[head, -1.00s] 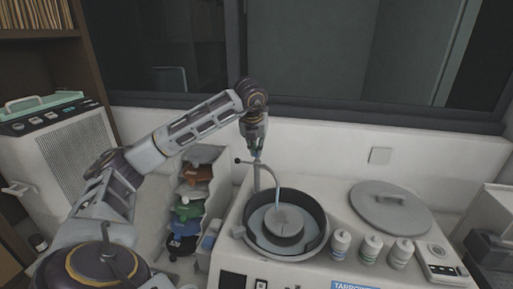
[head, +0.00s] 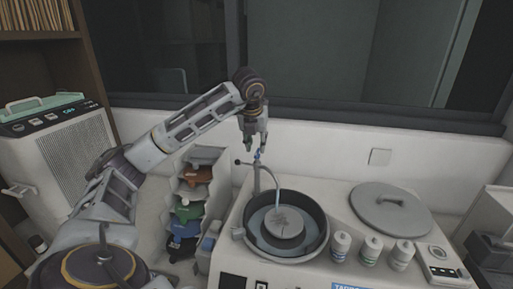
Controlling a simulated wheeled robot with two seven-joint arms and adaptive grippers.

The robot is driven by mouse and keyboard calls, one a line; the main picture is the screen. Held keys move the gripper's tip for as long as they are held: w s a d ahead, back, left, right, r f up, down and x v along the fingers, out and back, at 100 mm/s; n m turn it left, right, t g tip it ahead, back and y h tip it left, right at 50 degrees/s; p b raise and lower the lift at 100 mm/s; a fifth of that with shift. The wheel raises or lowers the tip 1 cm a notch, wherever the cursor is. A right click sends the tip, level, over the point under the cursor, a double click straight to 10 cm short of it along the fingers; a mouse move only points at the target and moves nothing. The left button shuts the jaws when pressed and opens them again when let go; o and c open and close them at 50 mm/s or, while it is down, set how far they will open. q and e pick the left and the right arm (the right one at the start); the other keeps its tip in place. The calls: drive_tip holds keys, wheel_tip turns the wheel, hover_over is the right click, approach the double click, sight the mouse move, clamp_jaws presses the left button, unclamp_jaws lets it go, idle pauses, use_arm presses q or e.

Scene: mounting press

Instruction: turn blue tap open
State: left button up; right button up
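The blue tap (head: 257,156) is a small handle on top of a thin grey post behind the round basin (head: 316,246). My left gripper (head: 256,150) points down just above the tap. Its two fingers are spread apart with nothing held between them, and the blue handle shows just below the fingertips. My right gripper is not in view.
A grey round lid (head: 391,208) lies on the white machine (head: 345,212) to the right. Several white bottles (head: 340,247) stand along its front. A rack with coloured bins (head: 187,211) stands left of the machine. The wall and window sill (head: 370,117) are close behind.

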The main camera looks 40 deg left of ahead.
use_arm(q)
drive_tip(key=v, duration=0.8)
drive_tip(key=shift+r, duration=0.3)
drive_tip(key=shift+s+d+r, duration=0.1)
drive_tip(key=shift+s, duration=0.05)
idle(0.9)
